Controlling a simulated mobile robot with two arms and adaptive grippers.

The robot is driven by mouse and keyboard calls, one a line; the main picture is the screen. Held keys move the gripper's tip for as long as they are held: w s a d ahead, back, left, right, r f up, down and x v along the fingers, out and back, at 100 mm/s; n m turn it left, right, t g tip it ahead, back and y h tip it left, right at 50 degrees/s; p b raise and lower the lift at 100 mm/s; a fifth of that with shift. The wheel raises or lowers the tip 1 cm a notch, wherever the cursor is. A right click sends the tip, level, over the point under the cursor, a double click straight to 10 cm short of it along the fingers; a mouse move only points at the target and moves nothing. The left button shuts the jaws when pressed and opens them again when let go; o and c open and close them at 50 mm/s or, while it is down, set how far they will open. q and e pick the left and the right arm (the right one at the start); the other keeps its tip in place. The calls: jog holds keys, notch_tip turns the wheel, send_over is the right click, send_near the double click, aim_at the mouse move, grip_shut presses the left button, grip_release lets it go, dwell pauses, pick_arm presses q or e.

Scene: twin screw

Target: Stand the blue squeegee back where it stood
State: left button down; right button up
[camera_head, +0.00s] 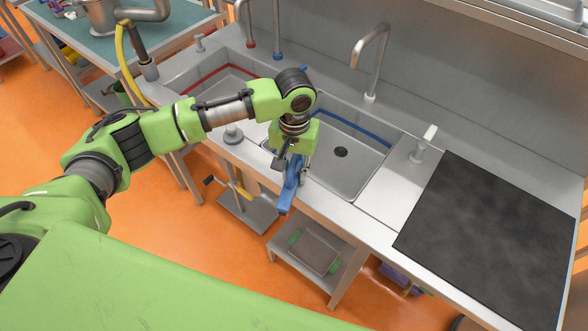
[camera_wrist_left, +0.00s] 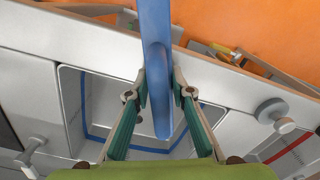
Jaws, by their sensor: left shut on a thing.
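The blue squeegee (camera_head: 287,193) is held by my left gripper (camera_head: 290,163) over the front edge of the sink counter. In the head view, its blue part slants down past the gripper in front of the counter. In the left wrist view, the blue squeegee (camera_wrist_left: 155,50) runs from the top edge down between the two fingers of my left gripper (camera_wrist_left: 160,90), which are shut on it. The hand hides part of the squeegee in the head view, and its far end is cut off in the wrist view. My right gripper is not in view.
Behind the hand is a sink basin with a blue stripe (camera_head: 345,165); another with a red stripe (camera_head: 215,90) is left of it. A tap (camera_head: 372,60) and a white dispenser (camera_head: 423,145) stand on the counter. A dark mat (camera_head: 495,235) lies at right. A shelf (camera_head: 315,250) is below.

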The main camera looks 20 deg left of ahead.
pick_arm(q)
jog(key=c, duration=1.8)
grip_release()
jog(key=shift+r, duration=0.4)
notch_tip(320, 180, up, 11)
jog(key=shift+r+b, duration=0.2)
jog(key=shift+b, duration=1.05)
jog(key=shift+s+f, duration=0.1)
